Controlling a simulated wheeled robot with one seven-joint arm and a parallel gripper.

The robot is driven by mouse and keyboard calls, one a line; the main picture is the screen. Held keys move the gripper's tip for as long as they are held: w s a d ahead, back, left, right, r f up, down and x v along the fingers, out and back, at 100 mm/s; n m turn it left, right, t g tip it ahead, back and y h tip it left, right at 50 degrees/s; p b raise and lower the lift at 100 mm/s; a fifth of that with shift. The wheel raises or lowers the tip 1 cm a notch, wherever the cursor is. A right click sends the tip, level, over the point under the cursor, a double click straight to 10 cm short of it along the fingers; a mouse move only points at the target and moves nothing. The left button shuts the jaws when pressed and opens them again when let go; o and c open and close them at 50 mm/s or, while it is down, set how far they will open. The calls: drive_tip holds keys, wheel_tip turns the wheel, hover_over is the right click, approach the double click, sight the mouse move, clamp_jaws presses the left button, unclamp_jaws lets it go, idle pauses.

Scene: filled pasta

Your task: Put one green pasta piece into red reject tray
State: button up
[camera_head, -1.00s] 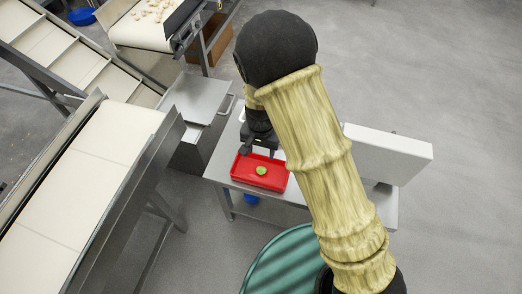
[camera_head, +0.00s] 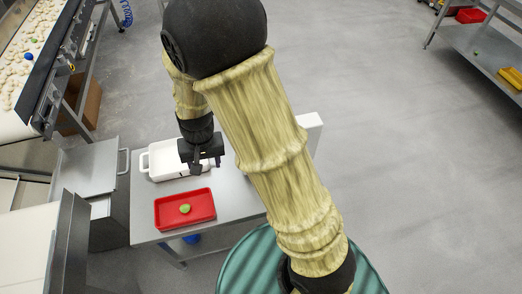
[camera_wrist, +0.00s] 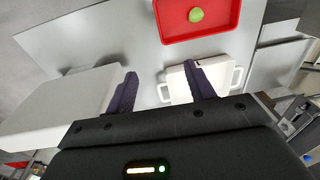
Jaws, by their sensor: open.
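A green pasta piece (camera_head: 185,209) lies in the red reject tray (camera_head: 205,194) on the grey table. In the wrist view the green piece (camera_wrist: 196,15) and the red tray (camera_wrist: 226,36) show at the top. My gripper (camera_head: 196,172) is open and empty, behind the red tray and above the area by a white container (camera_head: 158,174). In the wrist view my two fingers (camera_wrist: 160,92) stand wide apart with nothing between them. The green piece is apart from my gripper.
A white box (camera_head: 310,128) stands on the table's right side, partly behind my arm. A conveyor (camera_head: 40,60) with many pale pasta pieces runs at upper left, a green one (camera_head: 35,40) among them. A grey bin (camera_head: 85,165) stands left of the table.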

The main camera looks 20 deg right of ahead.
drive_tip(key=s+d+r+t, duration=0.1)
drive_tip(key=s+d+r, duration=0.3)
drive_tip(key=d, duration=0.3)
drive_tip(key=s+d+r, duration=0.3)
drive_tip(key=d+r, duration=0.1)
drive_tip(key=d, duration=0.3)
drive_tip(key=shift+s+d+r+n+t+h, duration=0.2)
drive_tip(key=shift+s+n+t+h, duration=0.1)
drive_tip(key=shift+s+n+t, duration=0.1)
drive_tip(key=shift+w, duration=0.1)
drive_tip(key=w+p+v, duration=0.3)
drive_tip(key=p+v, duration=1.1)
drive_tip(key=p, duration=0.1)
drive_tip(key=shift+r, duration=0.75)
